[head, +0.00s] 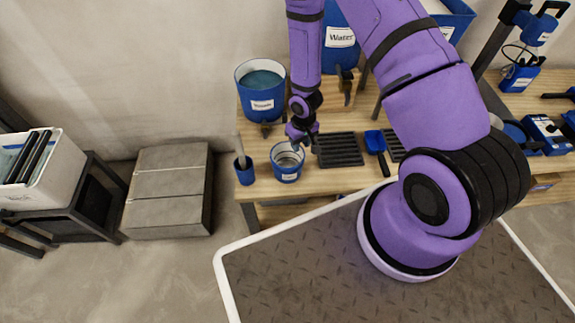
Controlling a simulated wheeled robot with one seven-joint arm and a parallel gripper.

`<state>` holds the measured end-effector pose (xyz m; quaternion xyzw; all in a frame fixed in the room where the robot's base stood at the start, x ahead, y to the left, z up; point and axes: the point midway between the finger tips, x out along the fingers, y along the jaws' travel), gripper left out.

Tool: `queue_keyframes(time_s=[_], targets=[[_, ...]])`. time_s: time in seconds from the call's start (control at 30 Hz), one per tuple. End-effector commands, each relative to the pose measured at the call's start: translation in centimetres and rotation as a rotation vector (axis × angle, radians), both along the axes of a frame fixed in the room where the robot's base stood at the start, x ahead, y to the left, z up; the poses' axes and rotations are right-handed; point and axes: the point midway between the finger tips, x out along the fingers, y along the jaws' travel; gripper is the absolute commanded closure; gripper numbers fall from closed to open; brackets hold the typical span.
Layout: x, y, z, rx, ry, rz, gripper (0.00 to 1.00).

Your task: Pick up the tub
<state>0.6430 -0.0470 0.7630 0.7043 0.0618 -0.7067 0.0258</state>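A small blue tub (286,177) with a white label stands upright near the front edge of the wooden bench (330,181). It has a light grey inside, and its label is too small to read. My gripper (302,146) is at the tub's back right rim, pointing down, and partly overlaps it in the head view. I cannot tell whether it touches the tub. The fingers are small and dark here, so whether they are open or shut is unclear.
A blue cup (245,175) with a stick stands left of the tub. A larger blue bucket (262,103) is behind it, and a bucket labelled Water (341,56) is farther back.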

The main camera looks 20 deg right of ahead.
Motion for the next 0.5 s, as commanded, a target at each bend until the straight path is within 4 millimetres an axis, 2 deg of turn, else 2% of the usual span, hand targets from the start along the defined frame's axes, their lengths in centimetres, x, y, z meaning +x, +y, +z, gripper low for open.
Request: queue_keyframes(time_s=[0.27, 0.5], targets=[[0.0, 0.0, -1.7, -0.001, 0.001, 0.0, 0.67], [0.4, -0.1, -4.7, 0.0, 0.002, 0.001, 0.67]])
